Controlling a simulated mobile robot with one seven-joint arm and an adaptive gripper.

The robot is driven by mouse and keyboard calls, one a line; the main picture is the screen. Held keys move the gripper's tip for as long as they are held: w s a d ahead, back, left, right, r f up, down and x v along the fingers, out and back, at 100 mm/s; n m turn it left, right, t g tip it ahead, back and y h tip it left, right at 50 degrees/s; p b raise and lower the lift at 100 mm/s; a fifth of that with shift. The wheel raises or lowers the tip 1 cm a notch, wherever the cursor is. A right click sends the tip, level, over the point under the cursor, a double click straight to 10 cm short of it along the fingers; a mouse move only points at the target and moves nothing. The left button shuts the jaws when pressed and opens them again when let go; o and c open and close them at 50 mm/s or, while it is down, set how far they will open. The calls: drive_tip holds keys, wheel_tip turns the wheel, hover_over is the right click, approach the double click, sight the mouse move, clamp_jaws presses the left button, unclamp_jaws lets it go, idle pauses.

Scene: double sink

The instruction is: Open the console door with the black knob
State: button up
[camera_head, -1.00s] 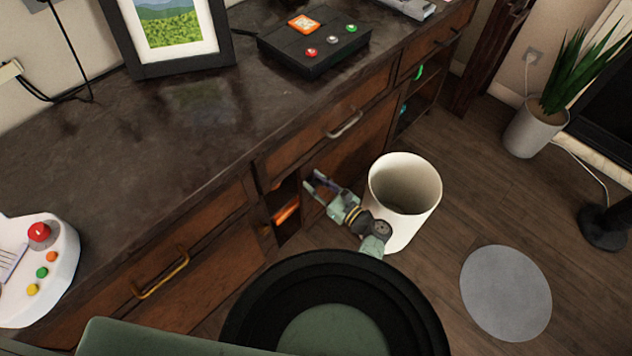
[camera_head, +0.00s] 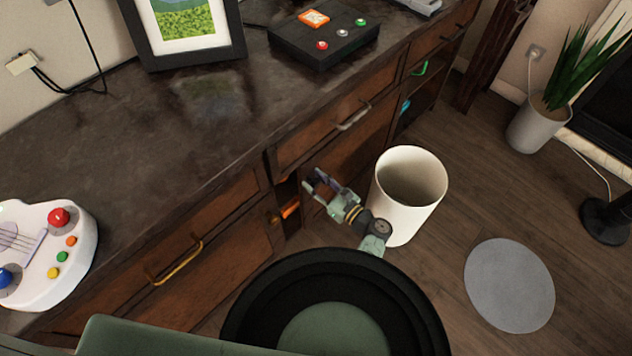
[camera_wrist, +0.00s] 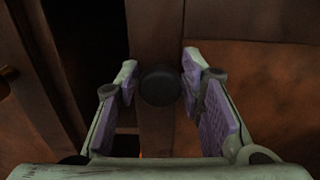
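The black knob (camera_wrist: 160,86) shows in the wrist view as a dark round knob on a brown wooden upright of the console door (camera_wrist: 240,75). My gripper (camera_wrist: 160,80) is open, with one purple-padded finger on each side of the knob. Whether either pad touches it I cannot tell, but a gap shows on both sides. In the head view my gripper (camera_head: 312,183) reaches the console's front beside a narrow dark opening, and the knob is hidden there. Left of the door, the wrist view shows a dark gap into the console.
A white bin (camera_head: 408,195) stands close to the right of my arm. A drawer with a silver handle (camera_head: 352,117) is above the door, and one with a gold handle (camera_head: 177,264) is to the left. A grey round mat (camera_head: 509,285) lies on open floor at the right.

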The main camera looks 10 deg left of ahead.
drive_tip(key=shift+o, duration=1.1)
drive_tip(key=v, duration=1.2)
drive_tip(key=shift+d, duration=0.1)
